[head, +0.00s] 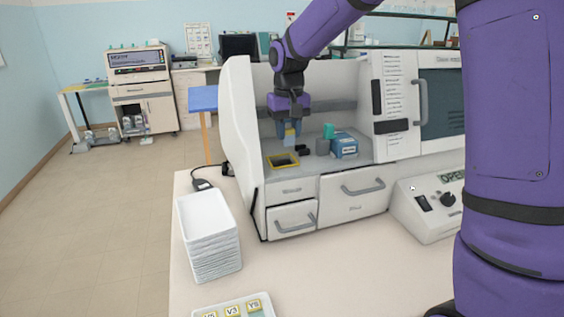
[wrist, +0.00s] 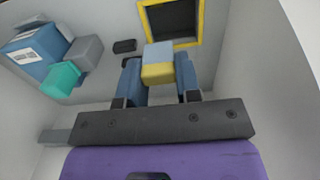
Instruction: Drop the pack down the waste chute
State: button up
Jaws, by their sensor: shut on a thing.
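My gripper (wrist: 158,80) is shut on a small pack (wrist: 157,62) with a pale blue-grey top and a yellow lower part. In the head view my gripper (head: 289,134) is inside the white bench unit, and the pack (head: 289,140) shows between its fingers. The waste chute (head: 283,160) is a dark rectangular opening with a yellow rim, set in the unit's floor. In the wrist view the chute (wrist: 201,25) lies just beyond the pack, a little to the right. The pack is held above the floor, apart from the rim as far as I can tell.
A blue box (head: 344,146), a grey block (head: 323,147) and a teal block (head: 329,131) stand right of my gripper. A small black item (wrist: 124,46) lies near the chute. The unit's white side wall (head: 239,125) is close on the left. Stacked white trays (head: 210,236) stand in front.

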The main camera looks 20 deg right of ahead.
jog(key=shift+f, duration=0.15)
jog(key=o, duration=1)
notch_tip(320, 180, up, 11)
jog(key=shift+f, duration=0.1)
